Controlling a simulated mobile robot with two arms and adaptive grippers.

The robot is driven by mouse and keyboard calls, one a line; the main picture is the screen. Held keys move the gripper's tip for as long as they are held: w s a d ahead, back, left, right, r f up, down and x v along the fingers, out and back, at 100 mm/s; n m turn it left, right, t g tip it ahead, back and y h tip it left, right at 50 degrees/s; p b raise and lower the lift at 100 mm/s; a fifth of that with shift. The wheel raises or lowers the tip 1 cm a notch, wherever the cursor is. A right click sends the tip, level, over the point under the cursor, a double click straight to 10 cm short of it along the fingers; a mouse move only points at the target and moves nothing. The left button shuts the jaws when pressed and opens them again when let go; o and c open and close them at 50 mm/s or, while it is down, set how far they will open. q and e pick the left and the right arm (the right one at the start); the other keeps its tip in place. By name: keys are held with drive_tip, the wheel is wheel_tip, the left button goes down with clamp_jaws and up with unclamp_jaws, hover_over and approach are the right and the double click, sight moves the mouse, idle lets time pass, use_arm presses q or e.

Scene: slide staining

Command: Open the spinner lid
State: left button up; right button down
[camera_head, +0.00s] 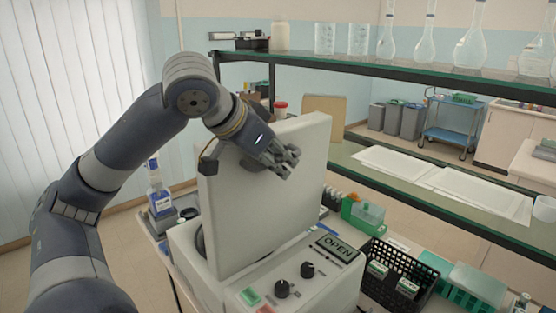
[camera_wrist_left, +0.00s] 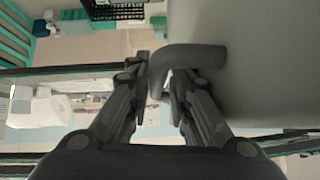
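The spinner (camera_head: 215,277) is a white box-like machine with knobs and a display reading OPEN on its front. Its lid (camera_head: 235,215) stands raised, nearly upright, on the machine. My left gripper (camera_head: 285,162) is at the upper part of the lid's front face. In the left wrist view, the lid (camera_wrist_left: 260,60) fills the right side and its bent grey handle (camera_wrist_left: 195,56) reaches between the fingertips of my left gripper (camera_wrist_left: 160,82). The fingers are close on both sides of the handle and appear shut on it. My right gripper is not in view.
A glass shelf (camera_head: 420,70) with beakers and flasks runs behind the spinner. A bottle (camera_head: 160,195) stands left of it. A black basket (camera_head: 398,268) and green-and-clear boxes (camera_head: 478,283) crowd the bench on the right. Papers (camera_head: 430,175) lie on the lower shelf.

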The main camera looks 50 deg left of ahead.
use_arm(q)
drive_tip(key=v, duration=1.2)
idle(0.6)
